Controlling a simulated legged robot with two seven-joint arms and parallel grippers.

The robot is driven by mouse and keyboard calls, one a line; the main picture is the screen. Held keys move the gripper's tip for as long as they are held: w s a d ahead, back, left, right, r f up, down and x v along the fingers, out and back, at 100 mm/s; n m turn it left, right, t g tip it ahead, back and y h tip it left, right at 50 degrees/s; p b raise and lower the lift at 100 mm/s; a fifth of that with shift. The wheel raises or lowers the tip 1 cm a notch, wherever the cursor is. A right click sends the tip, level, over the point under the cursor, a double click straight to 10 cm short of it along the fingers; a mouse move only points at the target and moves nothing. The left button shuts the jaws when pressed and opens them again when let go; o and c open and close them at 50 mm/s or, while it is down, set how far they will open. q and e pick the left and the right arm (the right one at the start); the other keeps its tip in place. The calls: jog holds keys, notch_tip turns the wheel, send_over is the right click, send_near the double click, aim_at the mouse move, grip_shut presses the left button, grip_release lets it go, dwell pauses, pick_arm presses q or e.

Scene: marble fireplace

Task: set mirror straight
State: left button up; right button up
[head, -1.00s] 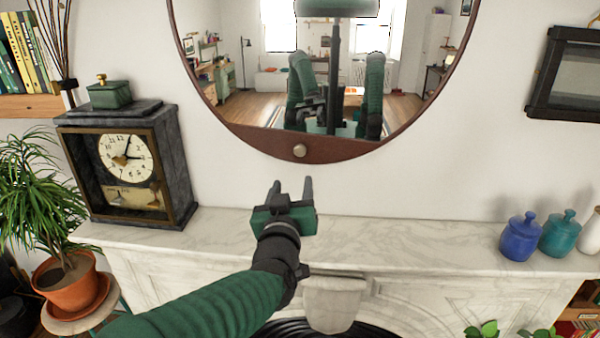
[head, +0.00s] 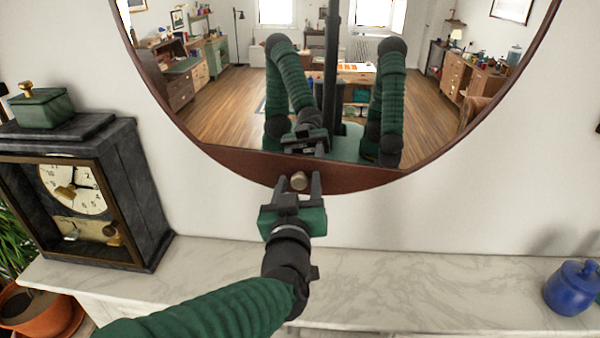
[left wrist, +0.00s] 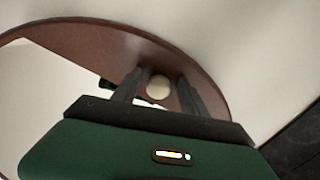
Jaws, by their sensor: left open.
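A large round mirror (head: 330,90) with a dark reddish-brown wooden frame hangs on the wall above the mantel. A small round metal knob (head: 299,181) sits on the wide bottom part of its frame. My left gripper (head: 298,184) is open, its two fingers pointing up on either side of the knob. In the left wrist view the knob (left wrist: 158,87) shows between the parted fingers (left wrist: 158,90), with the frame (left wrist: 100,38) behind. I cannot tell whether the fingers touch it. My right gripper is not directly in view.
A white marble mantel shelf (head: 400,275) runs below the mirror. A dark clock (head: 85,190) with a green box (head: 40,108) on top stands at left. A blue jar (head: 572,288) stands at right. The shelf between them is clear.

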pick_arm(q)
jog(key=shift+s+a+r, duration=0.1)
jog(key=shift+s+r, duration=0.15)
jog(key=shift+s, duration=0.25)
jog(key=shift+s+r, duration=0.15)
jog(key=shift+s, duration=0.25)
jog(key=shift+c, duration=0.5)
jog(key=shift+s, duration=0.2)
jog(key=shift+c, duration=1.3)
jog(key=shift+w+d, duration=0.25)
jog(key=shift+w, duration=0.05)
grip_shut()
pick_arm(e)
jog(key=shift+s+d+r, duration=0.15)
jog(key=shift+s+r, duration=0.05)
jog(key=shift+s, duration=0.6)
pick_arm(q)
jog(key=shift+a+f, duration=0.1)
jog(key=shift+f, duration=0.1)
